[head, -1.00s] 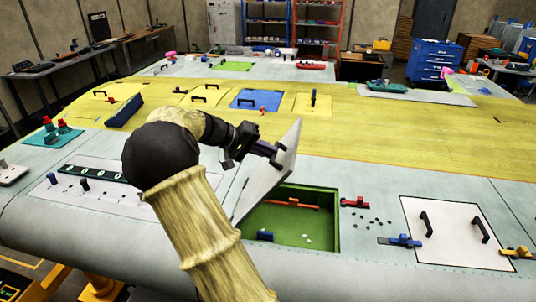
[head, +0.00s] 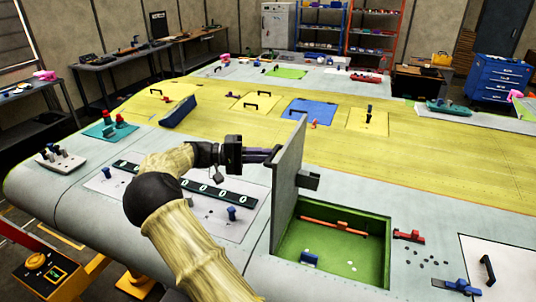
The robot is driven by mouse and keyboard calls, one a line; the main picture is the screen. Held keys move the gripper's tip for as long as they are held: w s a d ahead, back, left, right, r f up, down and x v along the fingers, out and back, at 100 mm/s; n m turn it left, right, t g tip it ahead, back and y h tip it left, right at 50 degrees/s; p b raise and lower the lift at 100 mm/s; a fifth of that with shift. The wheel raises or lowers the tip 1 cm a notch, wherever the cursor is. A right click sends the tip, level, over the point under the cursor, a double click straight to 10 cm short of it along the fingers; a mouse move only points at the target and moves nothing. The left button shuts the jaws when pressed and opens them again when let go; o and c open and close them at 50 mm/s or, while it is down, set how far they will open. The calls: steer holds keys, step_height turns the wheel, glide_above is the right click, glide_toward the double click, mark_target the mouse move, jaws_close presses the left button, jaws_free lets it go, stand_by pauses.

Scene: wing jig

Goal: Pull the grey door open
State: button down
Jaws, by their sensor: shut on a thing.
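The grey door (head: 288,188) stands about upright along the left edge of the green recess (head: 375,262) in the wing. A dark block sticks out from its right face. My gripper (head: 262,155) is at the left face of the door near its top, shut on the door's handle. The recess is uncovered, with an orange-red bar (head: 333,227) and a blue piece (head: 310,258) inside.
Red (head: 409,236) and blue (head: 457,286) clamps and several dark bits lie right of the recess. A white panel with a black handle (head: 488,270) is at the lower right. A panel with dark knobs lies under my arm at left.

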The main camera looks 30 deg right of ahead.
stand_by(0.3)
steer(key=c, duration=1.4)
jaws_free()
steer(key=shift+c, duration=0.2)
steer(key=p+v, duration=0.9)
steer(key=v, duration=0.8)
steer(key=shift+w+f, duration=0.2)
steer(key=shift+w, duration=0.2)
steer(key=shift+s, duration=0.1)
